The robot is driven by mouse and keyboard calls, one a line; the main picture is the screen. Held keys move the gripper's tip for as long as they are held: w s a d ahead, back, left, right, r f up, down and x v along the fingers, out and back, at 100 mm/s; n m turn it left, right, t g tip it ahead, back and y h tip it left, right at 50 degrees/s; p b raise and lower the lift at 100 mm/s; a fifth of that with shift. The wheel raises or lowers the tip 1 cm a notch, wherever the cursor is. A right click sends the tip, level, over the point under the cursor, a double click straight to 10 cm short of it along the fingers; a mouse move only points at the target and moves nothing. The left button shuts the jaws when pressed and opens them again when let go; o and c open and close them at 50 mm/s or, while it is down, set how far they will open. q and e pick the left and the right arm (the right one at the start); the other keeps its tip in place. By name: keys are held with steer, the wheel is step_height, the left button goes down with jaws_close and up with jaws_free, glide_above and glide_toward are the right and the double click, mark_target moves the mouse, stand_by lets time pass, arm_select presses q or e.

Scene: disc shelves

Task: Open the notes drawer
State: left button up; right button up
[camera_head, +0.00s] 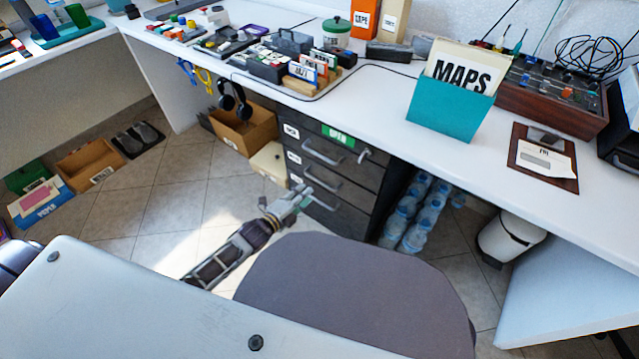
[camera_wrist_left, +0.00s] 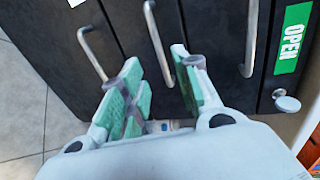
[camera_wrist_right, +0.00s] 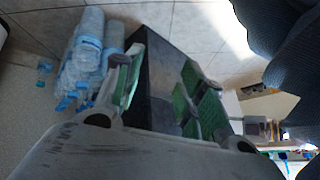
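A dark drawer cabinet (camera_head: 338,195) stands under the desk with its drawers stacked and closed. It has a top handle (camera_head: 322,153), a middle handle (camera_head: 322,181) and a bottom handle (camera_head: 318,203). Small white labels sit on the drawer fronts; their words are too small to read, so I cannot tell which is the notes drawer. My left gripper (camera_head: 298,201) is in front of the lower drawers. In the left wrist view my left gripper (camera_wrist_left: 158,84) is open, with the middle handle (camera_wrist_left: 157,42) extending between its fingers; contact is unclear. My right gripper (camera_wrist_right: 160,85) is open and empty.
A green OPEN sign (camera_head: 338,136) and a lock knob (camera_head: 364,155) are on the cabinet's upper part. Water bottles (camera_head: 410,215) stand right of it, a cardboard box (camera_head: 243,130) left. A grey chair back (camera_head: 350,295) is close in front.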

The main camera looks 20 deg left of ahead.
mark_target(319, 182)
arm_select(q)
steer(key=shift+b+x, duration=1.5)
steer(key=shift+x, duration=2.2)
steer(key=shift+b+x, duration=0.55)
steer(key=shift+x, duration=0.75)
arm_select(e)
steer(key=shift+t+y, duration=0.3)
steer(key=shift+y, duration=0.1)
steer(key=f, duration=0.3)
steer(key=a+f, duration=0.1)
steer(key=shift+w+f, duration=0.25)
steer(key=shift+f, duration=0.05)
steer(key=shift+s, duration=0.15)
arm_select(q)
steer(key=shift+c, duration=0.6)
jaws_close()
arm_select(e)
steer(key=shift+s+f, duration=0.2)
steer(key=shift+s, duration=0.05)
